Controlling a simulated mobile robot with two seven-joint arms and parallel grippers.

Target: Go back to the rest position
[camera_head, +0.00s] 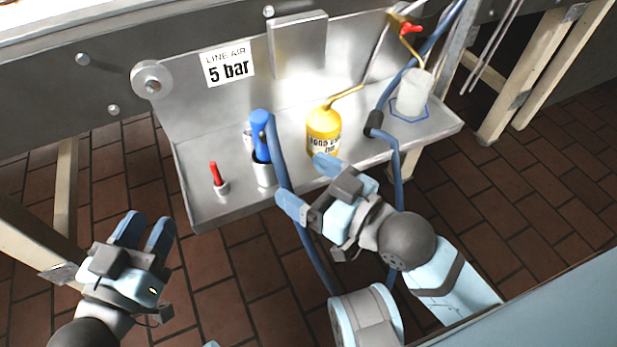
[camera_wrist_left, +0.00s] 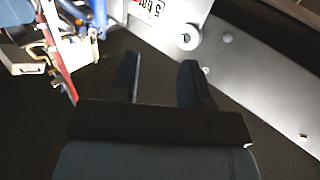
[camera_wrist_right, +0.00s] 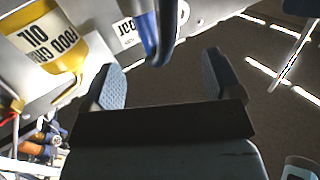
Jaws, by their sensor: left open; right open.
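My left gripper (camera_head: 144,232) is open and empty at the lower left in the head view, over the brick floor and left of the metal shelf (camera_head: 205,207). In the left wrist view its two fingers (camera_wrist_left: 163,80) stand apart with nothing between them. My right gripper (camera_head: 305,186) is open in front of the shelf's front edge, close to a blue hose (camera_head: 288,195). In the right wrist view its fingers (camera_wrist_right: 163,80) are spread, with the gap between them empty. Whether a fingertip touches the hose, I cannot tell.
On the shelf are a yellow oil can (camera_head: 323,128), a blue-handled tool (camera_head: 260,135) in a holder, a red-handled tool (camera_head: 216,176) and a white cup (camera_head: 411,92). A sign (camera_head: 228,67) reads 5 bar. Floor is free between the grippers.

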